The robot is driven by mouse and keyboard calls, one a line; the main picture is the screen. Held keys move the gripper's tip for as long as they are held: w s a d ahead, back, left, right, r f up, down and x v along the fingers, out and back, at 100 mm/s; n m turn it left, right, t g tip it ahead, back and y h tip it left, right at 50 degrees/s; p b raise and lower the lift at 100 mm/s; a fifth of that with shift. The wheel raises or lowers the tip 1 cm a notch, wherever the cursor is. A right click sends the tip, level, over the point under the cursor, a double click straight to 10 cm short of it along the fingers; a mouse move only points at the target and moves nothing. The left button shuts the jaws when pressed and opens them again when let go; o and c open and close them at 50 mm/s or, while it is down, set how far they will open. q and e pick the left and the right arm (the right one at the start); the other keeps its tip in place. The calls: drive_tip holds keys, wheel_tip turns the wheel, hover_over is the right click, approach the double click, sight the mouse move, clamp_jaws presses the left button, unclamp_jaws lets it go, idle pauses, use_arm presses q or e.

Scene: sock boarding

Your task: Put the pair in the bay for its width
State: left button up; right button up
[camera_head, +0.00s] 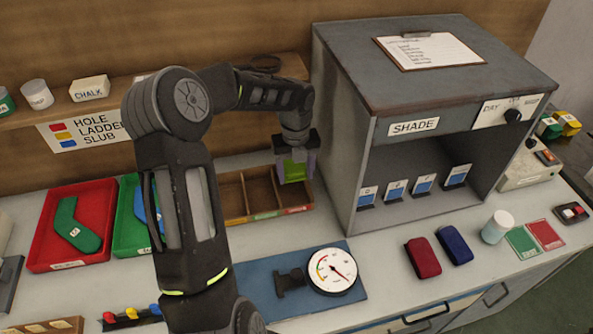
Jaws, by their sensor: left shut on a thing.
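My left gripper (295,166) is shut on a small purple and green bundle, which looks like the pair (285,172). The gripper points down at the right-hand bay of a wooden divided tray (267,216) against the back wall. The tray's front edge has coloured labels, with green at the middle and red at the right. The gripper and pair cover much of the right-hand bay. I cannot tell whether the pair is above the bay or inside it. My right gripper is out of view.
A grey shade cabinet (412,93) stands close to the right of the tray. A dial gauge (332,271) on a blue base is in front. A red tray (50,225) with a green sock lies left. Red (422,257) and blue (454,245) bundles lie right.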

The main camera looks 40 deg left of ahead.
use_arm(q)
drive_tip(key=shift+f, duration=0.15)
wheel_tip(320, 180, down, 6)
drive_tip(key=b, duration=0.5)
drive_tip(key=shift+f, duration=0.1)
drive_tip(key=o, duration=1.6)
drive_tip(key=shift+r, duration=0.2)
wheel_tip(320, 180, up, 8)
drive_tip(key=shift+f+b, duration=0.25)
drive_tip(key=shift+b, duration=0.5)
